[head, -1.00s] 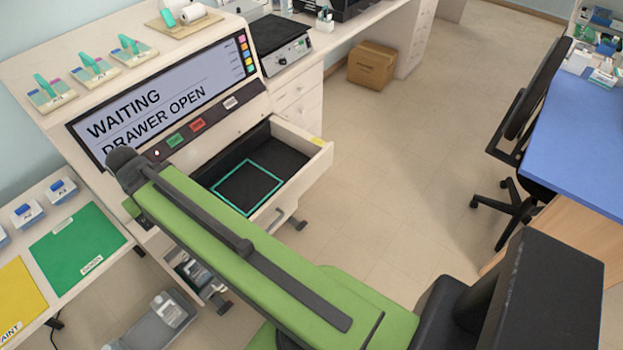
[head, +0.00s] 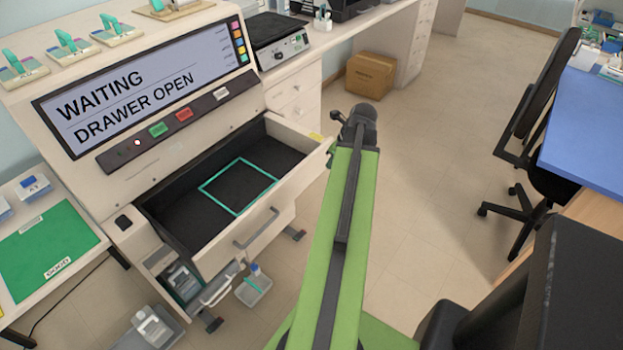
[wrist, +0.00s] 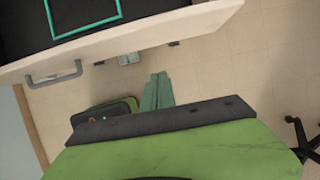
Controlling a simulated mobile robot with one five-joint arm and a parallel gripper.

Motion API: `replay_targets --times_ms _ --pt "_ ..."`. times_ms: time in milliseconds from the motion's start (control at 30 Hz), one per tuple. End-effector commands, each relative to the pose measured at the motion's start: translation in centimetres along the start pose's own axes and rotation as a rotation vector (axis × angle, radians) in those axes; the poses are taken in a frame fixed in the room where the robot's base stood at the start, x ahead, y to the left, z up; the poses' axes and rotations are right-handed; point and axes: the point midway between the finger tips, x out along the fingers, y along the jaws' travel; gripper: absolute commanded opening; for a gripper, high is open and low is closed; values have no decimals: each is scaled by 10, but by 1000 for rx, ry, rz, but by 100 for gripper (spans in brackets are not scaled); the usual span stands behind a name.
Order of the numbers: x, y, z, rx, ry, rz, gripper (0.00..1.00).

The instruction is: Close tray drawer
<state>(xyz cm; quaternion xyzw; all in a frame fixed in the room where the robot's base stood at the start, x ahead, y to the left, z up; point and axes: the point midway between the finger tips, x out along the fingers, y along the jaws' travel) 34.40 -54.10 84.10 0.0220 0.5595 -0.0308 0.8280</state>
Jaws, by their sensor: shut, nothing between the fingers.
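The tray drawer (head: 268,240) is open, pulled out from the front of the white machine below its screen. Its dark inside shows a teal square outline (head: 238,186), and I see no tray in it. A grey bar handle (head: 256,229) is on its front panel. In the wrist view the drawer front (wrist: 140,38) crosses the upper left, with the handle (wrist: 54,76) at left. My gripper (wrist: 157,78) shows as teal fingers, shut and empty, below the drawer front in that picture and apart from the handle. In the head view the fingers are not clearly visible.
The machine's screen (head: 150,88) reads WAITING, DRAWER OPEN. Green and red buttons (head: 184,114) sit below it. A bench with a green mat (head: 48,250) is at left. A chair (head: 535,130) and blue table are at right. Floor between is clear, with a cardboard box (head: 370,76) behind.

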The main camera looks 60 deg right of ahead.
Motion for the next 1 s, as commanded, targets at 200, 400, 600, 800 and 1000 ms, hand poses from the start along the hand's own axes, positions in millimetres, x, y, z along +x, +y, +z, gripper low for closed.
replay_targets --times_ms 200,400,600,800,1000 --pt "28 0 -2 -5 1 1 0" --pt "75 0 -4 -6 1 1 0" --pt "109 0 2 -8 1 2 0" --pt "112 0 31 -6 1 1 0" --pt "114 1 38 -6 1 0 0"
